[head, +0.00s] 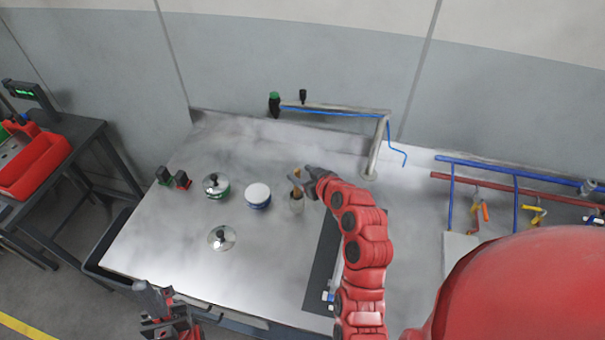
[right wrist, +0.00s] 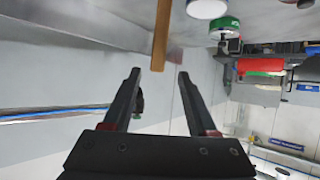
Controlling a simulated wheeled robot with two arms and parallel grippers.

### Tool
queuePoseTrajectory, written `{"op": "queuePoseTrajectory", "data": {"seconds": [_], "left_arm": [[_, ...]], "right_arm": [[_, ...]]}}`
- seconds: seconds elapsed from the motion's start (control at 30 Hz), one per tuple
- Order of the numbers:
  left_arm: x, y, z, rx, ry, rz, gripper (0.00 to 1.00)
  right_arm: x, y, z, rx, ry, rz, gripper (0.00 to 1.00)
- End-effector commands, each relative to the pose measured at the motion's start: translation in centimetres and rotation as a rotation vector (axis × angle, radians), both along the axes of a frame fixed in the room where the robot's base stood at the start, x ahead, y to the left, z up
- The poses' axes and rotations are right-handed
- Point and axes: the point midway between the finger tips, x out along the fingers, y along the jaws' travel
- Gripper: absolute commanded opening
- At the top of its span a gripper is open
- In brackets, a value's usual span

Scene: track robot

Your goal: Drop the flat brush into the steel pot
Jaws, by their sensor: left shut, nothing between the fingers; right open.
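My right gripper (head: 303,182) is open beside the handle above the cup. In the right wrist view the handle's end lies between the two fingertips (right wrist: 159,75), not gripped. The brush head is hidden. A round silvery thing with a black knob (head: 221,238) sits nearer the front; I cannot tell whether it is the steel pot or only a lid. My left gripper (head: 170,318) is shut and empty, off the table's front edge.
A small black, red and green item (head: 173,178) is further left. A rail on a post (head: 372,150) rises behind.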

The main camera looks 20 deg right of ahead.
Motion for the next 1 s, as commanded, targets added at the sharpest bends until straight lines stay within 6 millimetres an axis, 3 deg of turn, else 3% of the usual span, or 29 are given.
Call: {"op": "queuePoseTrajectory", "data": {"seconds": [0.17, 0.53, 0.57, 0.63, 1.0], "left_arm": [[0.0, 0.0, -0.4, 0.000, 0.000, 0.000, 0.00], [0.0, 0.0, -3.8, 0.000, 0.000, 0.000, 0.00], [0.0, 0.0, -1.9, 0.000, 0.002, 0.000, 0.00], [0.0, 0.0, -0.7, 0.000, -0.001, 0.000, 0.00], [0.0, 0.0, -0.3, 0.000, 0.000, 0.000, 0.00]], "right_arm": [[-0.4, -0.1, -0.2, 0.001, 0.001, 0.000, 0.58], [-6.1, -1.5, -0.5, 0.000, 0.001, -0.004, 0.58], [-6.6, -1.7, 0.5, 0.001, 0.006, -0.004, 0.58], [-7.6, -1.9, 0.5, 0.002, 0.008, -0.003, 0.58], [-8.6, -2.0, 0.0, -0.001, -0.001, 0.000, 0.58]]}}
